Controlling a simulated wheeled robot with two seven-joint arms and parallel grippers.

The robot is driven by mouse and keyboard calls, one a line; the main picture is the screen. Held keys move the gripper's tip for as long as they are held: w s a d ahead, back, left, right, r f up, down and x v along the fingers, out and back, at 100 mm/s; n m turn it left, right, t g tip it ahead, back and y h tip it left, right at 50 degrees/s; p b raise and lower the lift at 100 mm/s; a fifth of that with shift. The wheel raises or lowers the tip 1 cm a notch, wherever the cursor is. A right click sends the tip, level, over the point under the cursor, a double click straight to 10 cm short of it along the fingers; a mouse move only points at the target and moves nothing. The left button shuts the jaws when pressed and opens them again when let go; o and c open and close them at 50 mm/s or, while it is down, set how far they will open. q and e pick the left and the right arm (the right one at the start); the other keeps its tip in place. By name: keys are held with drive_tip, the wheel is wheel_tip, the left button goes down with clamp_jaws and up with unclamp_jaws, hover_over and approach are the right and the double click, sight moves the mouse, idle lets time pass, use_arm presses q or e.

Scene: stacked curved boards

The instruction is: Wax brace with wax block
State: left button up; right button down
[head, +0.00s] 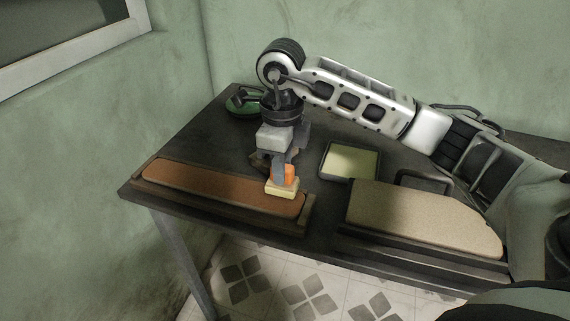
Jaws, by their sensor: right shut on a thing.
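My right gripper (281,170) points down near the table's front edge and is shut on the wax block (283,191), which has an orange upper part and a pale yellow base. The block is at the right end of a long reddish-brown board (210,187). Its base overlaps the board's surface in the picture; I cannot tell whether it touches or hovers just above. The board lies in a dark holder (311,214) and may be the brace. My left gripper is not in view.
A tan speckled board (420,215) lies at the right front. Behind it are a dark tray with a yellow-green inside (350,161) and a smaller dark tray (424,182). A green round item (243,104) is at the back left. The dark table (200,142) is clear behind the brown board.

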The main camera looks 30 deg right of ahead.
drive_tip(key=shift+w+a+f+b, duration=0.15)
drive_tip(key=shift+w+a+b, duration=0.15)
drive_tip(key=shift+w+a, duration=0.85)
drive_tip(key=shift+w, duration=0.1)
drive_tip(key=shift+w+a, duration=1.05)
drive_tip(key=shift+w, duration=0.2)
drive_tip(key=shift+w+a+f+b, duration=0.1)
drive_tip(key=shift+w+a+b, duration=0.2)
drive_tip(key=shift+w+a, duration=0.85)
